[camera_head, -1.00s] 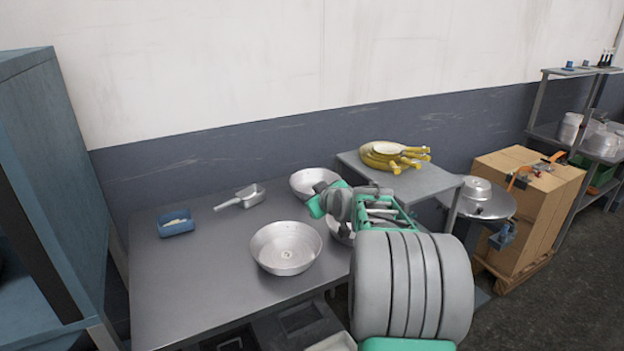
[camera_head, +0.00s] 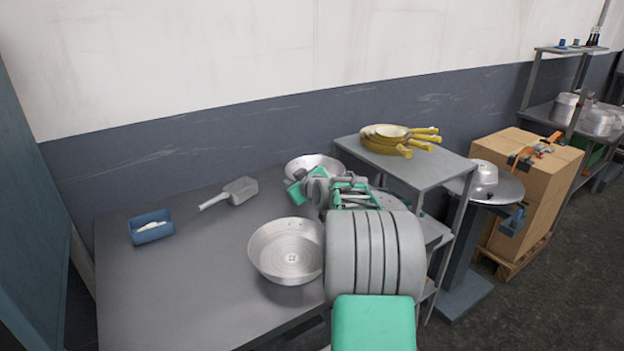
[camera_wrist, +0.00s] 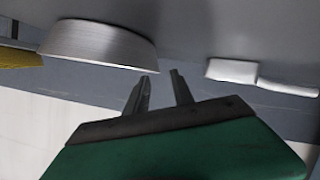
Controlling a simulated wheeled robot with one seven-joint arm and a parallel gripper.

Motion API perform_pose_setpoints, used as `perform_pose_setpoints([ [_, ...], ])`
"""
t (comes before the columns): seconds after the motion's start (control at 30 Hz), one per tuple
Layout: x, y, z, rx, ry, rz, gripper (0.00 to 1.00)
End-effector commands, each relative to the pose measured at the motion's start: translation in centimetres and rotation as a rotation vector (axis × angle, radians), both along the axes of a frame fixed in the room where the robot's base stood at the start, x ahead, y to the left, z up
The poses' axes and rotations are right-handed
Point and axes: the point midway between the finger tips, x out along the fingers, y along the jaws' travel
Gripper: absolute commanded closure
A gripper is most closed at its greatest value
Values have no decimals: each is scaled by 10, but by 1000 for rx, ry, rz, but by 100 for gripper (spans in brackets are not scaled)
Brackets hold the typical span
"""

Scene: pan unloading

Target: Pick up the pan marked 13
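A wide metal pan (camera_head: 268,262) stands on the grey table (camera_head: 170,290), left of my arm. A small mark shows on its bottom, too small to read. A second metal pan (camera_head: 311,164) stands farther back, partly behind my gripper, and no number on it can be read. In the wrist view, which is upside down, a pan (camera_wrist: 100,42) shows its outer side at the upper left. My gripper (camera_wrist: 158,83) is open, its two fingers apart with nothing between them. Its fingertips are beside that pan, seemingly clear of it. In the head view the fingers are hidden.
A metal scoop (camera_head: 238,192) and a small blue tray (camera_head: 150,236) lie on the table's left side. Yellow-handled pans (camera_head: 385,145) sit on a raised shelf (camera_head: 430,175) to the right. A wall is behind. The table's front left is clear.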

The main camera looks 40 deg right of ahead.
Motion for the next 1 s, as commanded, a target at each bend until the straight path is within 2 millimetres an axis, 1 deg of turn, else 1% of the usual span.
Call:
perform_pose_setpoints([
  [0.3, 45, -11, -19, 0, 1, -1, 71],
  [0.4, 50, -12, -21, 0, 0, -1, 71],
  [0.57, 51, -11, -22, -1, -1, 1, 71],
  [0.9, 51, -10, -22, 0, 1, 2, 98],
  [0.93, 51, -10, -22, 0, 1, 2, 100],
  [1.0, 50, -10, -22, 0, 1, 3, 100],
])
